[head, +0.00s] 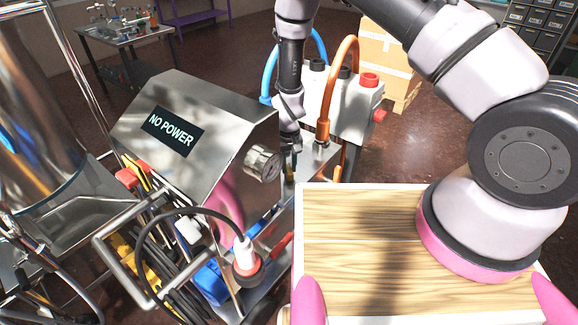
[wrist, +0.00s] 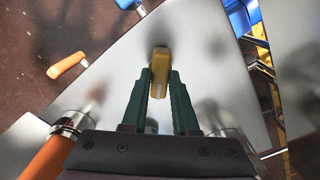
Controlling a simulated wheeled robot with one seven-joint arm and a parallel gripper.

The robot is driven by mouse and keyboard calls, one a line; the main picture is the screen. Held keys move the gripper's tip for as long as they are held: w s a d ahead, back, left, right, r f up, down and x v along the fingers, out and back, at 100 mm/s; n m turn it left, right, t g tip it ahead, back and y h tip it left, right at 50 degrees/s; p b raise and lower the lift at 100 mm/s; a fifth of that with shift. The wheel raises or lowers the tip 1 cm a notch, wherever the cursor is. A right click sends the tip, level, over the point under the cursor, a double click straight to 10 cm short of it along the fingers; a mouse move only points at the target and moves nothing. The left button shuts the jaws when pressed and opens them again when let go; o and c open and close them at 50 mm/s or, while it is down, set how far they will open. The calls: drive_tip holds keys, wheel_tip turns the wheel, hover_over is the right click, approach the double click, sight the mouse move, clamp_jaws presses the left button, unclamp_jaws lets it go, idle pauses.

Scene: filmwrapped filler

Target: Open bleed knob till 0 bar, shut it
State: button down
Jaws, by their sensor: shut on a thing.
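A yellow knob (wrist: 159,66), which looks like the bleed knob, stands on a metal surface in the wrist view. My gripper (wrist: 160,84) has its two green fingers shut on it, one on each side. In the head view my gripper (head: 290,165) points down just right of the pressure gauge (head: 262,163), and the knob there is mostly hidden by the fingers. The gauge sits on the side of the metal cabinet, turned at an angle; I cannot read its needle. The cabinet display (head: 171,130) reads "NO POWER".
An orange hose (head: 344,75) and a blue hose (head: 268,75) rise close to my gripper. An orange-handled lever (wrist: 68,65) is near the knob. A white block with a red knob (head: 370,79) stands behind. A black cable with a plug (head: 244,250) lies in front.

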sight(289, 168)
drive_tip(key=c, duration=0.7)
unclamp_jaws()
wheel_tip(289, 168, up, 11)
drive_tip(key=shift+f, duration=0.1)
